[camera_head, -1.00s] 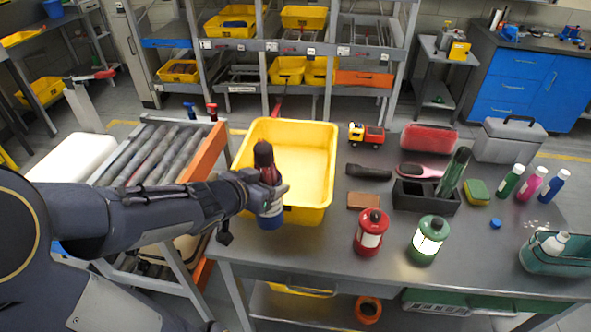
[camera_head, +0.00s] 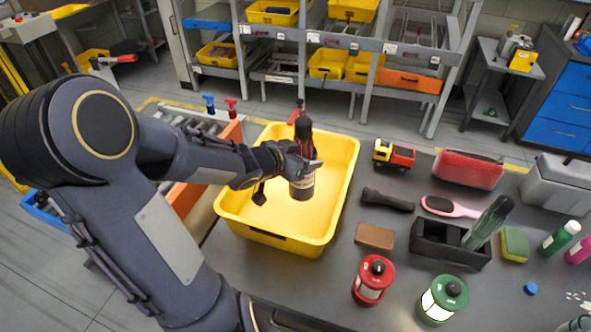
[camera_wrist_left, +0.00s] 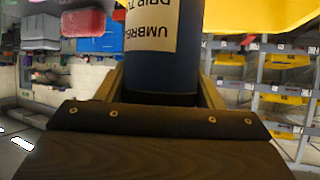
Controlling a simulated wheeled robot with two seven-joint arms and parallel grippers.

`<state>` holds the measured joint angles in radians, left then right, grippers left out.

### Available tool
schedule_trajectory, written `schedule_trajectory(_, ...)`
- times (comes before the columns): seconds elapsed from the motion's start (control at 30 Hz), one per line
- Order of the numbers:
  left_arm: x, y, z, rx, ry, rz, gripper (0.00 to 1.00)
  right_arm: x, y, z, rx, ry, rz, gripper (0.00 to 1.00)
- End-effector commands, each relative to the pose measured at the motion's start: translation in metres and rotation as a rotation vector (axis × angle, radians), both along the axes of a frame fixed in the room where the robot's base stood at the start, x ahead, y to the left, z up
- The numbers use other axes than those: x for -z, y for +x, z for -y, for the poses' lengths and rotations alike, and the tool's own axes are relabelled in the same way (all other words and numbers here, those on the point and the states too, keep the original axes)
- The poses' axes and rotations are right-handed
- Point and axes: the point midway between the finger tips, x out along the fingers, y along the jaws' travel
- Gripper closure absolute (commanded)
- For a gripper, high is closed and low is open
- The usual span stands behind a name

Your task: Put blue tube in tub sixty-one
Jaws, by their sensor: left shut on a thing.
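A large yellow tub (camera_head: 345,195) stands on the left end of the grey workbench; I read no number on it. My left gripper (camera_head: 306,165) is shut around the middle of a dark blue tube with a pale label. The tube (camera_head: 302,188) is upright over the inside of the tub, with its dark top above my fingers. In the left wrist view the dark blue tube (camera_wrist_left: 165,75) is between the fingers, and its label reads in part "UMBRE" and "DRIP TU". My right gripper is not in view.
Right of the tub are a flashlight (camera_head: 388,200), a toy truck (camera_head: 394,154), a brown block (camera_head: 375,237) and a red lantern (camera_head: 373,280). A black holder (camera_head: 448,243) and a green lantern (camera_head: 443,300) stand farther right. Two spray bottles (camera_head: 231,107) are behind my arm.

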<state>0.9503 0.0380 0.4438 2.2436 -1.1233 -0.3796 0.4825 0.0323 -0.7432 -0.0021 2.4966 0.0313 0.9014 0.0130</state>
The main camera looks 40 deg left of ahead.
Motion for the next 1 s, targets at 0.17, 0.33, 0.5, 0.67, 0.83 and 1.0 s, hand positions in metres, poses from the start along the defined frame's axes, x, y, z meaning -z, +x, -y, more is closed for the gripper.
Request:
schedule_trajectory(0.17, 0.030, 0.024, -0.031, -0.001, -0.005, 0.001, 0.76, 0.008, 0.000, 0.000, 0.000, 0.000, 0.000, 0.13)
schedule_trajectory(0.33, 0.055, 0.038, -0.049, 0.000, -0.002, 0.002, 0.76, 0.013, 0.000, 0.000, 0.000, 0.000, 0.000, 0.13)
schedule_trajectory(0.5, 0.065, 0.044, -0.057, 0.000, 0.001, 0.002, 0.76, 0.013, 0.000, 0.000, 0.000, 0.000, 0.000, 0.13)
schedule_trajectory(0.67, 0.086, 0.047, -0.061, 0.001, -0.003, 0.001, 0.76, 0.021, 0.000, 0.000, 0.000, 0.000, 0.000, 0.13)
schedule_trajectory(0.83, 0.101, 0.047, -0.061, 0.002, 0.001, 0.002, 0.76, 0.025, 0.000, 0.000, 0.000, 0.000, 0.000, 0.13)
schedule_trajectory(1.0, 0.101, 0.047, -0.061, 0.001, 0.001, 0.003, 0.76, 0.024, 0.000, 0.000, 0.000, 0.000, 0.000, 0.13)
